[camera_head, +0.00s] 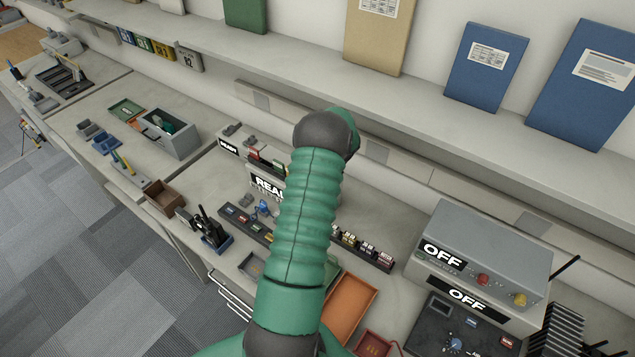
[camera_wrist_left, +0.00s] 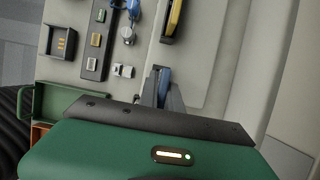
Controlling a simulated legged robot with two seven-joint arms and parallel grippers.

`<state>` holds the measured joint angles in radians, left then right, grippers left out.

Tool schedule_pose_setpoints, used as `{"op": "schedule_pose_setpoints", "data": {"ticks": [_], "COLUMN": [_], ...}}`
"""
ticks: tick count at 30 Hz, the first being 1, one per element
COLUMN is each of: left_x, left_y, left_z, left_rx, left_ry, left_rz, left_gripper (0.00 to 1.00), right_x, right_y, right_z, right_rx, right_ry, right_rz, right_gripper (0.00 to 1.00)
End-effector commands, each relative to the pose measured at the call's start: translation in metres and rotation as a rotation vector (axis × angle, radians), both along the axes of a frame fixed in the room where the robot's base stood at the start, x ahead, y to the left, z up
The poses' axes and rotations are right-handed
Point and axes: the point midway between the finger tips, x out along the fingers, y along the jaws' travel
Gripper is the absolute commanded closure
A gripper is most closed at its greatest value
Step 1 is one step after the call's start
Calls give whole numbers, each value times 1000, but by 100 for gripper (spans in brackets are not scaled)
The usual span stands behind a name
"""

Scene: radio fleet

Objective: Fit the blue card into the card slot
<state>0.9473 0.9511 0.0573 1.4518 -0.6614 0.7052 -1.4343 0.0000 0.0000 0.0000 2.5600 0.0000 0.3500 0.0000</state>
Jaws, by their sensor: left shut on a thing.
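The card is over a pale bench surface. In the head view my green arm covers the middle of the bench, and the left gripper and card are hidden. A box labelled READY (camera_head: 266,184) is partly behind the arm, with small coloured pieces near it. I cannot tell which opening is the card slot. My right gripper is not in view.
A dark strip (camera_wrist_left: 96,68) with small blocks lies left of the gripper in the wrist view. A grey unit marked OFF (camera_head: 490,240) stands at the right. An orange tray (camera_head: 348,308), a brown box (camera_head: 166,195) and a black radio (camera_head: 208,226) stand around the arm.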

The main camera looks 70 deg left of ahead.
Motion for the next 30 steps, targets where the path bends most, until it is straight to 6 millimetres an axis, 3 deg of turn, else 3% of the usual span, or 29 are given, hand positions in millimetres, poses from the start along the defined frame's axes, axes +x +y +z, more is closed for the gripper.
{"op": "schedule_pose_setpoints", "data": {"ticks": [11, 12, 17, 26, 30], "left_x": [0, 0, 0, 0, 5], "left_y": [0, 0, 0, 0, -4], "left_z": [-10, -9, -10, -9, 3], "left_rx": [0, 0, 0, 0, 2], "left_ry": [-1, -1, -1, 0, -3], "left_rz": [0, 0, 0, 0, -2], "left_gripper": [100, 88, 67, 66, 66], "right_x": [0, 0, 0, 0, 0], "right_y": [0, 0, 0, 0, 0], "right_z": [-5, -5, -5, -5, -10], "right_rx": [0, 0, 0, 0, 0], "right_ry": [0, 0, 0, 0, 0], "right_rz": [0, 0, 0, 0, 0], "right_gripper": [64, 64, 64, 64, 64]}}
